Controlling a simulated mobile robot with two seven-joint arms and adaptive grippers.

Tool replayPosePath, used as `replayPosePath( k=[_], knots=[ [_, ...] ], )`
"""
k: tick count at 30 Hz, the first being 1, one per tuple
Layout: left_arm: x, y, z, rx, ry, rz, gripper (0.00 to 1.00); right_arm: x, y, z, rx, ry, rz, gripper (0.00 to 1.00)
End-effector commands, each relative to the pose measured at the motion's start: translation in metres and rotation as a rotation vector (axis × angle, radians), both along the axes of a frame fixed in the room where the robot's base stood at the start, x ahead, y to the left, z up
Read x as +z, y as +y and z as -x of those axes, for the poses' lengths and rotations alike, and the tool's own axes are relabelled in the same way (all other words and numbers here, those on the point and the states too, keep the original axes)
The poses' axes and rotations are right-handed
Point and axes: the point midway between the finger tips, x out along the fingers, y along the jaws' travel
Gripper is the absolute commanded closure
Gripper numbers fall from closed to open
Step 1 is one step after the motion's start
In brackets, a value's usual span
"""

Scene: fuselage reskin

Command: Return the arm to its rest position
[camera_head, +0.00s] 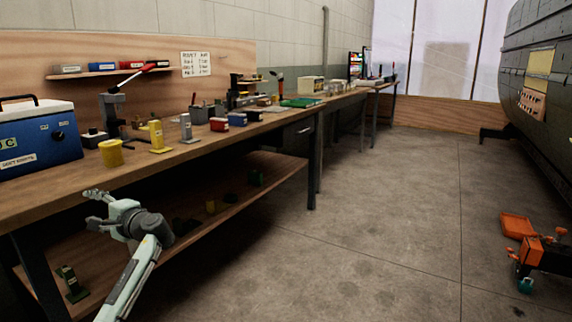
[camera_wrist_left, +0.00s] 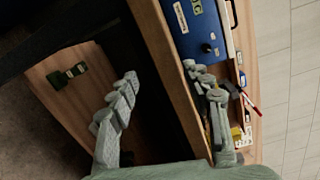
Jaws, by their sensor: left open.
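My left gripper (camera_head: 96,207) is in front of the workbench (camera_head: 196,158), near the front edge of its top. It is open, and I see nothing between its fingers. In the left wrist view the two fingers of my left gripper (camera_wrist_left: 165,95) stand well apart, with the bench edge and the dark gap under the top behind them. My left arm (camera_head: 140,272) reaches up from the bottom of the head view. My right gripper is not in view.
The lower shelf (camera_head: 262,178) holds small parts. The floor (camera_head: 370,220) to the right is mostly clear. An orange wheeled item (camera_head: 541,252) stands by the fuselage (camera_head: 535,85).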

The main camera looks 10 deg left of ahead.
Motion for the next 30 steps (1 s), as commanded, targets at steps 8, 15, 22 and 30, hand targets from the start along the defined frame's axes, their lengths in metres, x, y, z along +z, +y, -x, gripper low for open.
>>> replayPosePath(
  k=[8,15,22,30],
  knots=[
    [-0.084,-0.065,-0.076,-0.293,-0.319,0.597,0.51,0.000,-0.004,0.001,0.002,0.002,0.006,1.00],
    [-0.110,-0.141,-0.116,-0.406,-0.586,1.092,0.51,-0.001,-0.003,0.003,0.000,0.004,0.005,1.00],
    [-0.185,-0.173,-0.085,-0.363,-0.549,1.227,0.51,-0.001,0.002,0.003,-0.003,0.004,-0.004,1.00],
    [-0.311,-0.202,0.006,-0.258,-0.383,1.287,0.51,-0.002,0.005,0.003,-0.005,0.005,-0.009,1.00]
  ],
)
